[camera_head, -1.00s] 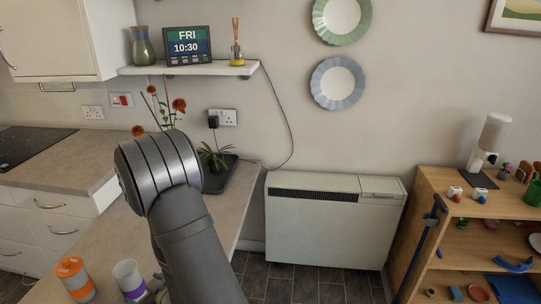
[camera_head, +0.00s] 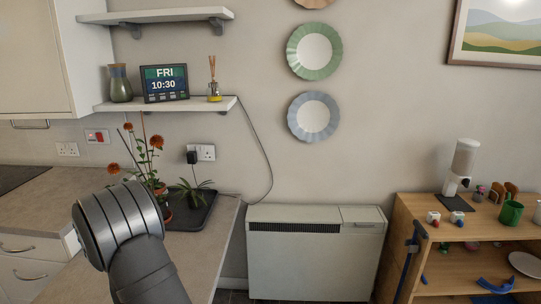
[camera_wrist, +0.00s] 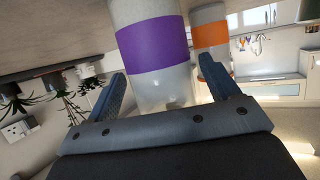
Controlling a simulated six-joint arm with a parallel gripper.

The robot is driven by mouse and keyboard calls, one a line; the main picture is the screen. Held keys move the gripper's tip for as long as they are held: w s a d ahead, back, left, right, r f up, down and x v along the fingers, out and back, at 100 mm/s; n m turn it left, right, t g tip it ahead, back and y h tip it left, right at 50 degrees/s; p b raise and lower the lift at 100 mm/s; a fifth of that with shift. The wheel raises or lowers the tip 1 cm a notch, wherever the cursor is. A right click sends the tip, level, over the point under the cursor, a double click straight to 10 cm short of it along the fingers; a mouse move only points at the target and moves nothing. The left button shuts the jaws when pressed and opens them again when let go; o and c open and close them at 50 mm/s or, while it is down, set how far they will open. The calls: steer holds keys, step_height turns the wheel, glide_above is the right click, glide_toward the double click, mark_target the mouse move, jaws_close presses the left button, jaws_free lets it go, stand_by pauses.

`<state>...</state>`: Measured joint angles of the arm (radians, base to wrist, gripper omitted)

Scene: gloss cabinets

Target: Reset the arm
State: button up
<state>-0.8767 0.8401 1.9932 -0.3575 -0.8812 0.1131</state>
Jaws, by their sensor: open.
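My arm (camera_head: 125,230) rises at the lower left of the head view, over the counter; its gripper is out of sight there. In the wrist view my gripper (camera_wrist: 165,85) is open, its two dark fingers apart. A pale container with a purple band (camera_wrist: 152,45) appears beyond and between the fingers. I cannot tell whether it touches them. A second container with an orange band (camera_wrist: 210,35) is just to its right, behind the right finger.
Potted plants stand on a black tray (camera_head: 205,215) on the counter beside my arm. A white heater (camera_head: 310,255) stands by the wall. A wooden shelf unit (camera_head: 400,235) with small items is at the right. A wall shelf (camera_head: 205,104) holds a clock display (camera_head: 164,84).

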steer(key=shift+f, duration=0.1)
steer(key=shift+f, duration=0.8)
steer(key=v, duration=1.2)
steer(key=x, duration=1.2)
steer(key=shift+w+d+r, duration=0.1)
steer(key=shift+d+r, duration=0.15)
steer(key=shift+r, duration=0.55)
steer(key=shift+w+d+r, duration=0.1)
steer(key=shift+d+r, duration=0.15)
steer(key=shift+r, duration=0.6)
steer(key=shift+w+d+r, duration=0.1)
steer(key=shift+d+r, duration=0.15)
steer(key=shift+r, duration=0.55)
steer(key=o, duration=0.4)
steer(key=shift+o, duration=0.2)
steer(key=shift+a, duration=0.1)
